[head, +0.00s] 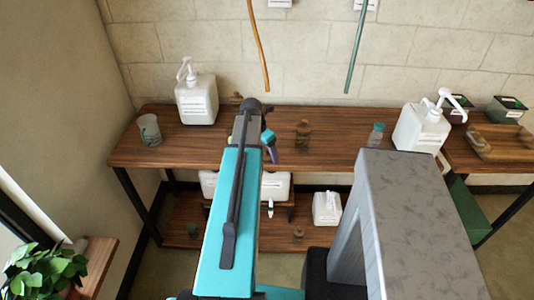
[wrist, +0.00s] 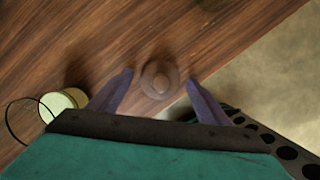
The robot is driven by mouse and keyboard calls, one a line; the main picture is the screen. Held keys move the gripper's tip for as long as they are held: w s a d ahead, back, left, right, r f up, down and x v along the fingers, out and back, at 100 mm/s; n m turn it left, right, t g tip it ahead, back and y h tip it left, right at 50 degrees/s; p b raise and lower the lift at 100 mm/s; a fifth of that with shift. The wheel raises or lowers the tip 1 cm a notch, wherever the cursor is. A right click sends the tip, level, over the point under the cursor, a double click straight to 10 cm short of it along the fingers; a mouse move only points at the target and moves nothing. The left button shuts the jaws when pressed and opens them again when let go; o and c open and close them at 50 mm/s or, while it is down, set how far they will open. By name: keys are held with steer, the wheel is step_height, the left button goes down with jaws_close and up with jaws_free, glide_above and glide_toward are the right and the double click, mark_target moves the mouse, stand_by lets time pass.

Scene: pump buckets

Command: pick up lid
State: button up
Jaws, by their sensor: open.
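A round brown piece with a small raised knob (wrist: 160,80), which looks like the lid, is in the middle of the wrist view, over the wooden table (wrist: 60,45). My gripper (wrist: 160,77) is open, with one purple finger on each side of this piece. I see a gap at each side, and I cannot tell how high the fingers are above the table. In the head view my gripper (head: 269,147) is over the table, mostly hidden behind my arm. The lid cannot be made out there.
A brown bottle (head: 303,133) stands right of my gripper. White pump containers stand at left (head: 197,98) and right (head: 423,128). A small cup (head: 150,130) is at the left end, and a clear bottle (head: 376,134) is at the right. A pale round container (wrist: 62,105) is beside my left finger.

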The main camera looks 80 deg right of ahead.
mark_target(267, 150)
stand_by(0.4)
steer(key=c, duration=1.1)
steer(key=shift+r, duration=0.15)
steer(key=shift+r+b, duration=0.6)
steer(key=shift+r, duration=0.8)
steer(key=shift+a+r, duration=0.2)
steer(key=shift+a, duration=0.05)
steer(key=a+b, duration=0.1)
steer(key=a, duration=0.3)
steer(key=s+a+b, duration=0.1)
steer(key=a+b, duration=0.1)
steer(key=a, duration=0.2)
steer(key=a+r+b, duration=0.1)
steer(key=a+b, duration=0.1)
steer(key=a, duration=0.3)
steer(key=shift+s, duration=0.2)
steer(key=b, duration=0.3)
steer(key=shift+a, duration=0.15)
steer(key=a+b, duration=0.1)
steer(key=b, duration=0.4)
steer(key=shift+s, duration=0.1)
